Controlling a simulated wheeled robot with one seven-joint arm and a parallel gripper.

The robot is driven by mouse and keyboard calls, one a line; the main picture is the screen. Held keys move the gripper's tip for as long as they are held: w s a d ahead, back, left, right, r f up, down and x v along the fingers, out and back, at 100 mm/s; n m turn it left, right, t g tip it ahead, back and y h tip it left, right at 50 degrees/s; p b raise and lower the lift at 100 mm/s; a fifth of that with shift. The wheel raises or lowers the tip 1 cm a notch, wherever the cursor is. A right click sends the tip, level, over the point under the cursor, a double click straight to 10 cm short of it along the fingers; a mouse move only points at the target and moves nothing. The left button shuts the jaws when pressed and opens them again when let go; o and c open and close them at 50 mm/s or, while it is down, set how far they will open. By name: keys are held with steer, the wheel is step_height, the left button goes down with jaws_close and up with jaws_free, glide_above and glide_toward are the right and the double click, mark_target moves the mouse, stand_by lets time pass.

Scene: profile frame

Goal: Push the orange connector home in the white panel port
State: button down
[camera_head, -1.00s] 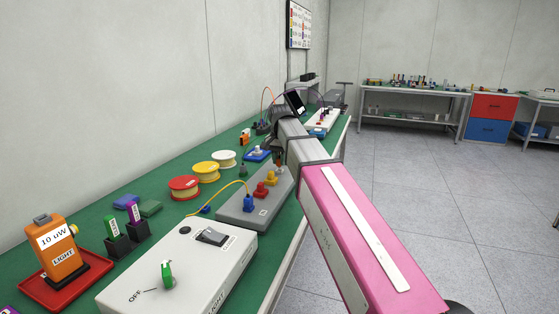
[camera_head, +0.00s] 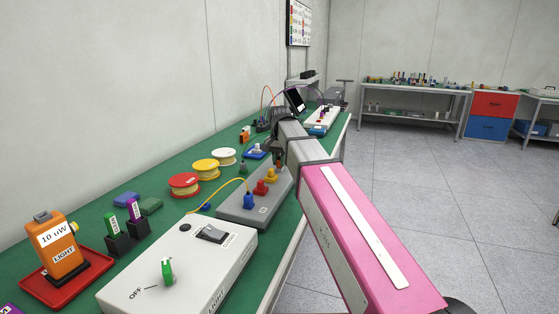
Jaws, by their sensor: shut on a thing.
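My gripper (camera_head: 278,156) points down at the far end of my arm, above the back right end of the grey port block on the green bench. It is small and dark in this view and partly hidden by my wrist. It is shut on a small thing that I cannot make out. A white panel (camera_head: 323,118) with several small coloured plugs lies further back, right of my wrist.
The grey block (camera_head: 232,208) carries blue, red and yellow plugs, with a yellow cable. Red, yellow and white spools (camera_head: 206,168) line the left. The floor at right is clear.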

mark_target(279, 159)
steer(key=shift+f, duration=0.1)
steer(key=c, duration=0.9)
jaws_free()
steer(key=shift+c, duration=0.2)
step_height(279, 159, up, 10)
steer(key=shift+f, duration=0.2)
steer(key=shift+r, duration=0.6)
